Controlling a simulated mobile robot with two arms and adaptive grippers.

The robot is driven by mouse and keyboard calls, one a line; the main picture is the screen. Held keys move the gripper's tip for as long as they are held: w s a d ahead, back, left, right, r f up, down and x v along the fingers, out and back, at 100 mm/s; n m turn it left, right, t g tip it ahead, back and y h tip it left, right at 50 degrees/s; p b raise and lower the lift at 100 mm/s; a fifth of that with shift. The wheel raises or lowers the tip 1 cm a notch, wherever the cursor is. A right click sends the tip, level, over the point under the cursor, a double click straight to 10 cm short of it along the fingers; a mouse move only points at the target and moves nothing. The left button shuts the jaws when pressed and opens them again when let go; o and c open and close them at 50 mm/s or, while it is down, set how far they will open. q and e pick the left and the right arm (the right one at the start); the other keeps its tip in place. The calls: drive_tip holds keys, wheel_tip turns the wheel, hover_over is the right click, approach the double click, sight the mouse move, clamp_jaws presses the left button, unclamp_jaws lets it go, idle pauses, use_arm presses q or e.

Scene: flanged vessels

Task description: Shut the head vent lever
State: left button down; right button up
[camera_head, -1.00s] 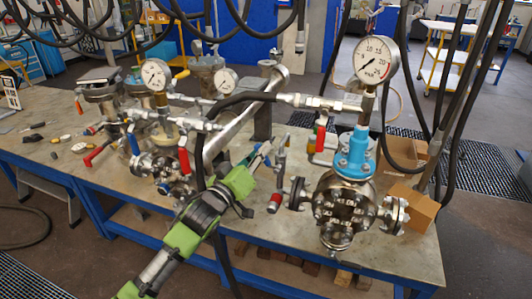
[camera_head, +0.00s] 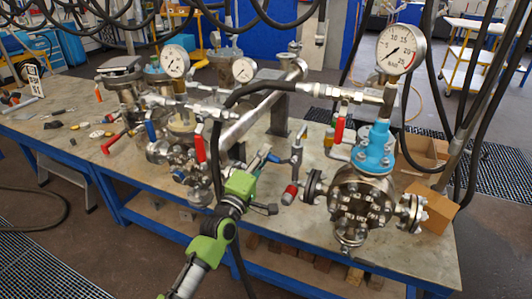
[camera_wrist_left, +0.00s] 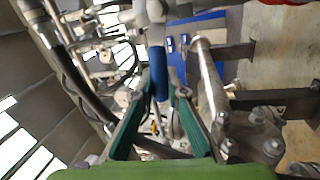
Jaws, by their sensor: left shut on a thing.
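My left gripper (camera_head: 264,157) reaches in from the lower left, between the left vessel group and the right flanged vessel (camera_head: 360,205). In the left wrist view its two green-padded fingers (camera_wrist_left: 158,95) are closed about a blue lever handle (camera_wrist_left: 158,72). In the head view the fingers and the handle are small and partly hidden, with a blue part showing at the tips. A red lever (camera_head: 339,131) stands upright beside the right vessel's blue neck (camera_head: 375,148), clear of my gripper. Which lever is the head vent is not marked. My right gripper is not in view.
A black hose (camera_head: 250,92) arches just behind my gripper and hangs down beside it. A red-ended fitting (camera_head: 290,193) is close on its right. Other red levers (camera_head: 200,148) and a blue lever (camera_head: 151,132) stand to the left. Bare tabletop (camera_head: 75,150) shows at left.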

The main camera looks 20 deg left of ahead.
use_arm(q)
drive_tip(key=shift+f+n, duration=0.65)
drive_tip(key=shift+n, duration=0.35)
drive_tip(key=c, duration=2)
unclamp_jaws()
drive_tip(key=s, duration=0.4)
drive_tip(key=s+f, duration=0.1)
drive_tip(key=s, duration=0.3)
drive_tip(key=s+f, duration=0.1)
drive_tip(key=s, duration=0.2)
drive_tip(key=shift+s+a+f, duration=0.15)
drive_tip(key=shift+s+a, duration=0.05)
drive_tip(key=shift+s, duration=0.2)
drive_tip(key=shift+f, duration=0.1)
